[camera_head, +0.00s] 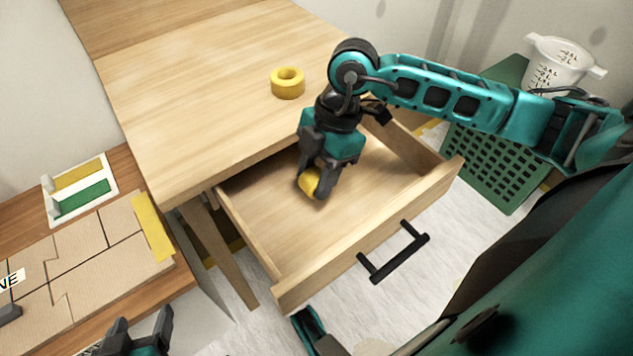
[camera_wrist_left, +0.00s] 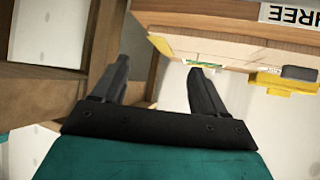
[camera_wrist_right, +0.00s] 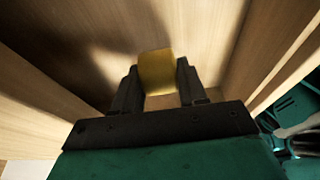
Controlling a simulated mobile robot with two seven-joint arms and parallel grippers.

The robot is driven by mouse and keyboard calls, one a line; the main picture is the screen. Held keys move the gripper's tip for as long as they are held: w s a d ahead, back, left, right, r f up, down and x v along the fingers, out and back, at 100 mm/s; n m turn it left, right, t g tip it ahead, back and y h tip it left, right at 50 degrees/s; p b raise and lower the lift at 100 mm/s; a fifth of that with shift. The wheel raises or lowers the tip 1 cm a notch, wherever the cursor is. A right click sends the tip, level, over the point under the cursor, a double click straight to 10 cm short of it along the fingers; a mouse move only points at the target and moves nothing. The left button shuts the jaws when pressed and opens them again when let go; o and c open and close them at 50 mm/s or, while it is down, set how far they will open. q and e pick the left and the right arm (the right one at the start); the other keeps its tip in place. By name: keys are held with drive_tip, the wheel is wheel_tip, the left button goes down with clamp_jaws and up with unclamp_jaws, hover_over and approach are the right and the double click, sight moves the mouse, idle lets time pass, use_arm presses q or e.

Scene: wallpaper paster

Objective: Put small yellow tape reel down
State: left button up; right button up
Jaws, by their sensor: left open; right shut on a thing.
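A small yellow tape reel (camera_head: 310,183) is between the fingers of my right gripper (camera_head: 318,186), which is shut on it inside the open drawer (camera_head: 285,225). In the right wrist view the reel (camera_wrist_right: 157,72) sits between both fingertips, close to the wooden drawer bottom; I cannot tell whether it touches. A larger yellow tape reel (camera_head: 288,83) lies flat on the table top. My left gripper (camera_head: 140,330) is open and empty at the bottom left, and its spread fingers (camera_wrist_left: 158,80) show in the left wrist view.
The drawer front has a black handle (camera_head: 393,252), and its walls stand around my right gripper. A light wooden table (camera_head: 190,90) is above it. Cardboard pieces (camera_head: 75,255) and a white tray (camera_head: 50,205) lie at left. A green crate (camera_head: 490,165) and white bucket (camera_head: 560,65) stand at right.

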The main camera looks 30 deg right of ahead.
wheel_tip(320, 180, down, 2)
drive_tip(key=shift+f, duration=0.4)
drive_tip(key=o, duration=1.1)
use_arm(q)
drive_tip(key=shift+w+d, duration=0.25)
drive_tip(key=shift+d, duration=0.05)
drive_tip(key=p, duration=0.1)
drive_tip(key=r+p, duration=0.2)
drive_tip(key=shift+s+a+r, duration=0.25)
drive_tip(key=shift+a, duration=0.1)
use_arm(e)
drive_tip(key=v, duration=1.2)
